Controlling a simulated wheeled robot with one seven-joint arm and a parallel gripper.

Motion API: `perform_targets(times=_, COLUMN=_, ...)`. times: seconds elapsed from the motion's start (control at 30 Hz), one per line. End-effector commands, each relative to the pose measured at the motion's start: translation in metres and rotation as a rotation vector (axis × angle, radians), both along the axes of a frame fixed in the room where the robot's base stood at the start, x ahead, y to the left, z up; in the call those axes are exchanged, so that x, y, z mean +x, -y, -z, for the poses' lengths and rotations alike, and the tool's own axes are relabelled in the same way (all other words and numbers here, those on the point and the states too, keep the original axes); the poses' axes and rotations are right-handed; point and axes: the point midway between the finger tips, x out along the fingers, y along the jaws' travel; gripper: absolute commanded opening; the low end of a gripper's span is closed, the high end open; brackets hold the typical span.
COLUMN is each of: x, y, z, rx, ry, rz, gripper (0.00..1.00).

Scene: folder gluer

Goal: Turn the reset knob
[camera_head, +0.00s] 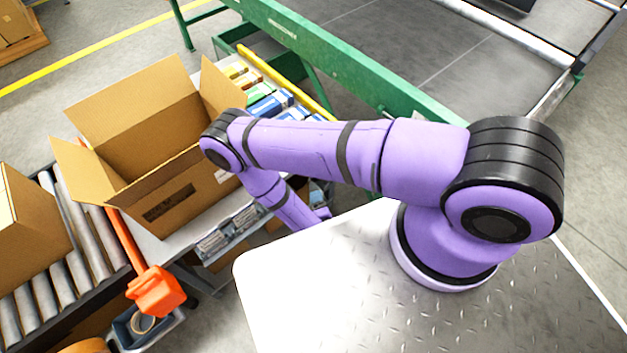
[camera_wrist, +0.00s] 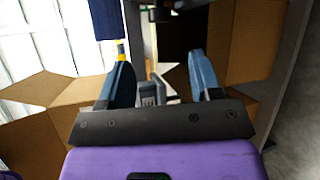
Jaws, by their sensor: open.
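I cannot make out the reset knob for certain in either view. In the wrist view my gripper (camera_wrist: 159,60) has its two blue fingers spread wide apart with nothing held between them. A small grey box-like part (camera_wrist: 151,92) shows in the gap between the fingers, too small to read. In the head view my purple arm reaches left and down, and its end is largely hidden beside the packing table. Grey units (camera_head: 213,242) sit along the table's front edge, close to my forearm.
An open cardboard box (camera_head: 180,190) stands on the packing table, with its flaps spread. Coloured cartons (camera_head: 262,100) lie behind it. A roller conveyor (camera_head: 85,235), an orange tool-like part (camera_head: 155,292) and another box (camera_head: 28,225) are at left. A green-framed conveyor (camera_head: 330,62) runs behind.

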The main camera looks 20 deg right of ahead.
Motion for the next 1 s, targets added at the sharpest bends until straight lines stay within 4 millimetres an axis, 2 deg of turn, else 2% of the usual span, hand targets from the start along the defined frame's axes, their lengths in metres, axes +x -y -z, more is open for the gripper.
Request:
perform_targets(times=0.17, x=0.015, y=0.003, z=0.004, rx=0.002, ry=0.002, rz=0.0, gripper=0.59)
perform_targets(times=0.6, x=0.083, y=0.019, z=0.023, rx=0.0, ry=0.001, rz=0.001, gripper=0.59)
perform_targets(times=0.8, x=0.098, y=0.022, z=0.027, rx=0.001, ry=0.0, rz=0.001, gripper=0.59)
perform_targets(times=1.0, x=0.101, y=0.023, z=0.028, rx=0.0, ry=0.0, rz=0.0, gripper=0.59)
